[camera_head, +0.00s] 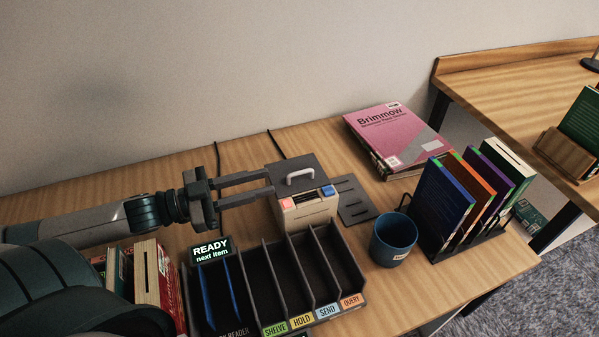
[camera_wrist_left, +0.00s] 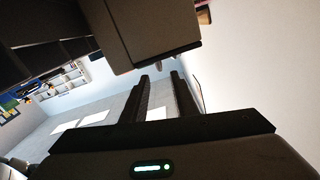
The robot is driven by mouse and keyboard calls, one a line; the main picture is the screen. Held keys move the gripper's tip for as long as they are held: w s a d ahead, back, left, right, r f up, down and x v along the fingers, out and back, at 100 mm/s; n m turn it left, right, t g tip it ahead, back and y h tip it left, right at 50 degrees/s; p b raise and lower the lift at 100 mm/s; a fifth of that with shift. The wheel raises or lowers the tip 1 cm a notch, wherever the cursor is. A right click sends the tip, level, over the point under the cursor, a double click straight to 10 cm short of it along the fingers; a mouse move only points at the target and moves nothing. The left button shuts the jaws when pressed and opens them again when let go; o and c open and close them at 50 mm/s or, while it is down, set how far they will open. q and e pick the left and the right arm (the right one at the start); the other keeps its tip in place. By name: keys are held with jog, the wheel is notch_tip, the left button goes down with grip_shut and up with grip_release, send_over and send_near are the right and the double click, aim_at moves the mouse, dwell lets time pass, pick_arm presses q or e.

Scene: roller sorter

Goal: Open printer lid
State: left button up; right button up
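The printer (camera_head: 305,213) is a small beige box with a red and a blue button on its front edge. Its dark flat lid (camera_head: 281,170) lies shut on top and carries a pale arched handle (camera_head: 300,175). My left gripper (camera_head: 271,183) reaches in from the left with its fingers apart and nothing between them. Its fingertips are at the lid's left side, left of the handle; I cannot tell whether they touch the lid. In the left wrist view, the open fingers (camera_wrist_left: 160,80) point toward a dark boxy shape overhead. My right gripper is not in view.
A dark divided sorter (camera_head: 262,283) with labelled slots stands in front of the printer. A blue mug (camera_head: 393,240) and a rack of books (camera_head: 447,209) stand to the right. Pink books (camera_head: 393,132) lie behind. More books (camera_head: 157,280) stand at the left front.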

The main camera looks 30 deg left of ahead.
aim_at(288, 176)
pick_arm(q)
jog(key=shift+p+x, duration=0.4)
jog(key=shift+x, duration=4.5)
grip_shut()
